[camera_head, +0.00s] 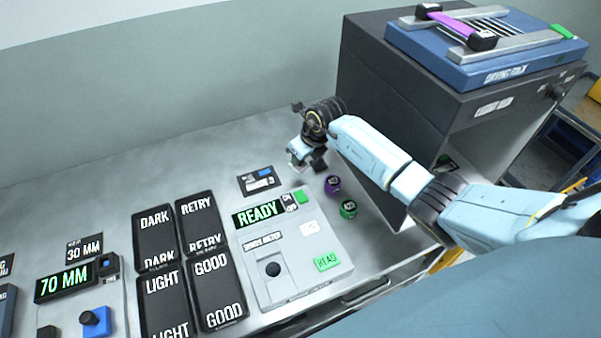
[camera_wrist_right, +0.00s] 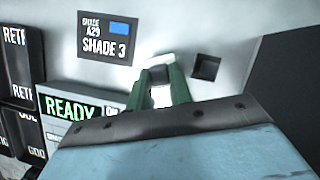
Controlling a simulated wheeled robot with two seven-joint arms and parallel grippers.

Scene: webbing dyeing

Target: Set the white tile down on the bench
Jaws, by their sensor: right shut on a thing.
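My right gripper (camera_head: 303,160) is over the bench (camera_head: 120,190), behind the meter with the READY display. In the right wrist view its two green fingers (camera_wrist_right: 165,82) are closed in on a small white piece, the white tile (camera_wrist_right: 160,60), which shows at and beyond the fingertips. The tile is pale against the pale bench, so its edges are hard to make out. I cannot tell whether it touches the bench. In the head view the tile is not clear. My left gripper is not in view.
A SHADE 3 card (camera_wrist_right: 108,38) lies left of the fingers; a dark square (camera_wrist_right: 205,67) is close on their right. The READY meter (camera_head: 290,245), dark label plates (camera_head: 155,235), purple (camera_head: 332,184) and green (camera_head: 348,208) round pieces are nearby. A dark cabinet (camera_head: 385,90) stands right.

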